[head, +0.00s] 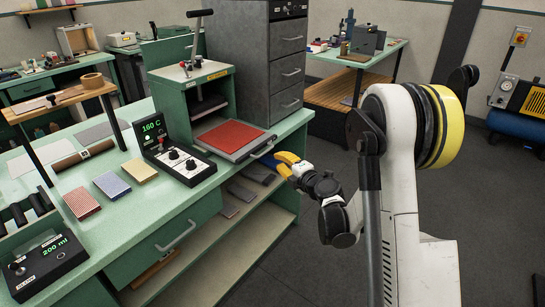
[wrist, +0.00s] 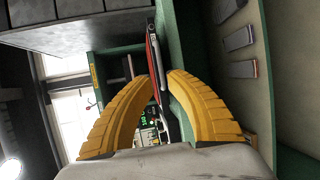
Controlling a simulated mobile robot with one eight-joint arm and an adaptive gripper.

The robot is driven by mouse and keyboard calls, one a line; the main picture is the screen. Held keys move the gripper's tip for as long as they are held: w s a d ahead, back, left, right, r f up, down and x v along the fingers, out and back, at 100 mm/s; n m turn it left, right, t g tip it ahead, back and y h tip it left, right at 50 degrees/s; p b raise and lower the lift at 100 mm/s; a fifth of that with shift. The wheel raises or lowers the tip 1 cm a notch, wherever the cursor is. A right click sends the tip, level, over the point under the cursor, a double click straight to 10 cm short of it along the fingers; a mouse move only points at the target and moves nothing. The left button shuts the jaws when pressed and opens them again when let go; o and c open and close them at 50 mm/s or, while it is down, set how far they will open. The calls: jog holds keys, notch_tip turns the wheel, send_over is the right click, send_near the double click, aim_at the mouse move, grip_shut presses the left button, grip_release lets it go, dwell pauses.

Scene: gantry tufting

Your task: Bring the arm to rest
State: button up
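My gripper (head: 280,160) has two yellow curved fingers and is just off the front edge of the green bench (head: 290,131), near the handle (head: 262,150) of the press tray. In the wrist view my gripper (wrist: 158,78) shows its fingertips apart with a gap between them, and nothing is clearly held. The red-topped press tray (head: 233,138) lies at the foot of the green press (head: 190,82). It shows edge-on beyond the gap in the wrist view (wrist: 153,52). I cannot tell whether a fingertip touches the handle.
A temperature controller (head: 180,160) reads 160 C on the bench, with coloured blocks (head: 112,185) beside it. Grey drawers (head: 285,60) stand behind the press. Flat pieces (head: 240,190) lie on the shelf below. The floor (head: 310,250) right of the bench is clear.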

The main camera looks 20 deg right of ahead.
jog(key=shift+v, duration=1)
jog(key=s+d+r+m+t+h, duration=0.15)
jog(key=s+r+m+h, duration=0.35)
jog(key=r, duration=0.5)
jog(key=s+d+r+m+h, duration=0.2)
jog(key=d+r+m+h, duration=0.1)
jog(key=r+m, duration=0.6)
jog(key=s+a+f+m+g+y, duration=0.1)
jog(key=s+a+f+m+g, duration=0.1)
jog(key=s, duration=0.7)
jog(key=s+a+f+m+g+y, duration=0.2)
jog(key=s+a+f+m+g, duration=0.1)
jog(key=s, duration=0.6)
jog(key=s+a+f+m+g+y, duration=0.1)
jog(key=s+a+f+g, duration=0.4)
jog(key=s, duration=0.5)
jog(key=shift+a+f+m, duration=0.7)
jog(key=shift+a+f, duration=0.05)
jog(key=shift+f, duration=0.2)
